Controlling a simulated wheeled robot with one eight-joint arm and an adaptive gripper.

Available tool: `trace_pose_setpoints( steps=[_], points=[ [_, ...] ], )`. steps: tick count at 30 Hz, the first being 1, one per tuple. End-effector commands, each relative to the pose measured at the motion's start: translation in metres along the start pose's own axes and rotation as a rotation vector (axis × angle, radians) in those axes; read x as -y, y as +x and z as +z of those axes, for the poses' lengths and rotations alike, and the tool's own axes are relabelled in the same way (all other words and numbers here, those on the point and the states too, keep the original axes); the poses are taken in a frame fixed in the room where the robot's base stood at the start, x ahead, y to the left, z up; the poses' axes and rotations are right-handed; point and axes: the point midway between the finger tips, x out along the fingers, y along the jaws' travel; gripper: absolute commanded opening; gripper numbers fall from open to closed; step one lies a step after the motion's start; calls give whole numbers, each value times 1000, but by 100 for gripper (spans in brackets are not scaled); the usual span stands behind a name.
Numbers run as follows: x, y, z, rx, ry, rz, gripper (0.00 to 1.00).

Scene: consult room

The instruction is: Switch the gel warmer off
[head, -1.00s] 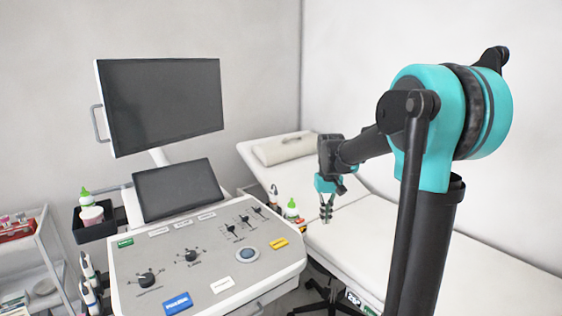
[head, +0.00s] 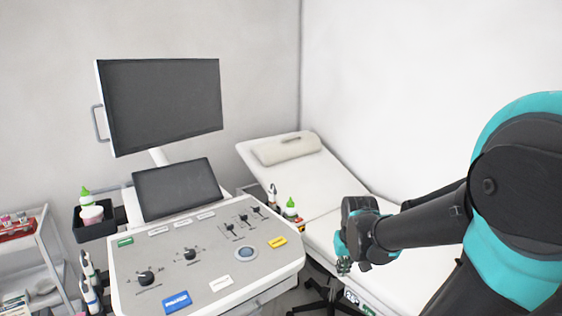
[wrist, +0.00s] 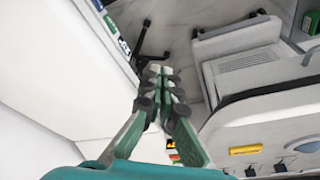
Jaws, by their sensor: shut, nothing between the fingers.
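My gripper (head: 343,267) is in front of the near side of the white couch, to the right of the console. Its fingers are together and empty, and in the wrist view the fingertips (wrist: 160,72) point down over the floor gap between couch and console. A green-capped bottle (head: 291,208) stands beyond the console's right edge, with small red and yellow parts by it. This may be the gel warmer, but its body is mostly hidden and I cannot make out its switch. Small red and yellow parts (wrist: 171,151) also show beside the fingers in the wrist view.
The console (head: 215,262) with knobs, sliders and coloured buttons fills the front left, under two dark screens (head: 165,105). The couch (head: 320,185) lies along the right. A black holder (head: 95,232) with another green-capped bottle hangs left. A dark wheeled base stands below the gripper.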

Motion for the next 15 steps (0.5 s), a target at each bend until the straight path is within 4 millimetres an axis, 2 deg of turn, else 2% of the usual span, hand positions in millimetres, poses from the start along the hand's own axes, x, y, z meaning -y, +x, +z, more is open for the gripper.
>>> trace_pose_setpoints(
  steps=[1, 3, 6, 9, 15],
  points=[
    [-2, 6, 22, -25, 8, 2, 0],
    [-4, 13, 42, -56, 17, 4, 0],
    [-5, 20, 63, -88, 26, 6, 0],
    [-6, 23, 74, -104, 30, 7, 0],
    [-6, 24, 76, -110, 31, 7, 0]
  ],
)
